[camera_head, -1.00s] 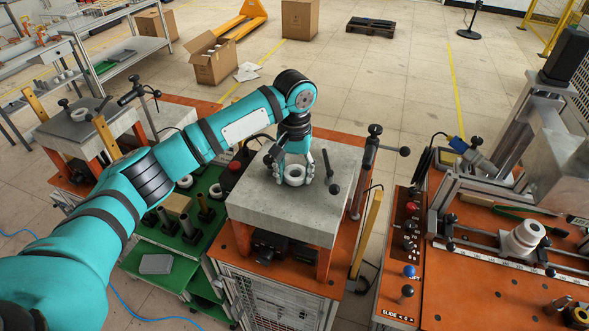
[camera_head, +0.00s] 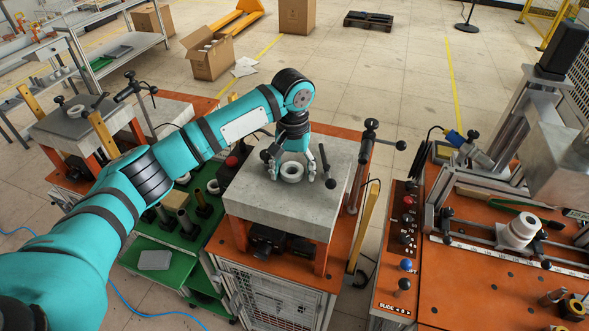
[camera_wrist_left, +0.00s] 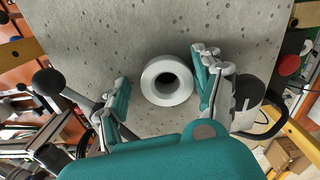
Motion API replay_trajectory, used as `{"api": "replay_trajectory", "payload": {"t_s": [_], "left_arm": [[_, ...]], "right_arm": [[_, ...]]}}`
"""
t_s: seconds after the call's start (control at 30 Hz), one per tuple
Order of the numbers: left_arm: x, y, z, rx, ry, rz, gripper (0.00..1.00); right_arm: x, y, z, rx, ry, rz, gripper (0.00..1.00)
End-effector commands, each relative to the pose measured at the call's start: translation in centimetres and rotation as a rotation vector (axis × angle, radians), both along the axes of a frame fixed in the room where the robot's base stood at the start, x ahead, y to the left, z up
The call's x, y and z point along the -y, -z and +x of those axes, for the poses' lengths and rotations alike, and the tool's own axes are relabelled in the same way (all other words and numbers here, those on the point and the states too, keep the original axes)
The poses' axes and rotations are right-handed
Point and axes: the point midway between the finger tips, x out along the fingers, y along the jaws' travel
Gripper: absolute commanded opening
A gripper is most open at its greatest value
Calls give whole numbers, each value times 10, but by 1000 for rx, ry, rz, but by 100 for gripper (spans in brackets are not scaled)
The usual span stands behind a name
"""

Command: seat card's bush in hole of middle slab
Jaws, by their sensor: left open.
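The middle slab (camera_head: 255,205) is a grey, pitted block on an orange stand. A white ring-shaped bush (camera_head: 291,172) stands upright on its top, and its dark bore faces up in the left wrist view (camera_wrist_left: 167,80). I cannot tell how deep it sits in the slab, as the hole is hidden under it. My left gripper (camera_head: 301,177) points down at the slab, open, with one finger on each side of the bush. In the left wrist view the fingers (camera_wrist_left: 163,78) show gaps to the bush on both sides. No card is recognisable.
Black-knobbed clamp posts (camera_head: 369,150) and a black lever (camera_head: 325,160) stand close by the slab. Another slab (camera_head: 62,125) with a white ring is at the left. A green bench (camera_head: 160,235) with dark pegs lies between. An orange machine table (camera_head: 470,270) is at the right.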

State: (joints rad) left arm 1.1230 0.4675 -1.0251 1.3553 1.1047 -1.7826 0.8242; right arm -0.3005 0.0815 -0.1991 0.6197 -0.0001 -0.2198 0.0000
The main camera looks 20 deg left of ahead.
Motion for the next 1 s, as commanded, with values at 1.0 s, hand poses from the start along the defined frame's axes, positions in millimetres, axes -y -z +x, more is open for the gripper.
{"api": "replay_trajectory", "payload": {"t_s": [1.0], "left_arm": [[3, -119, 1, 0, -1, 4, 77]], "right_arm": [[-1, 0, 1, 1, 0, 2, 60]]}}
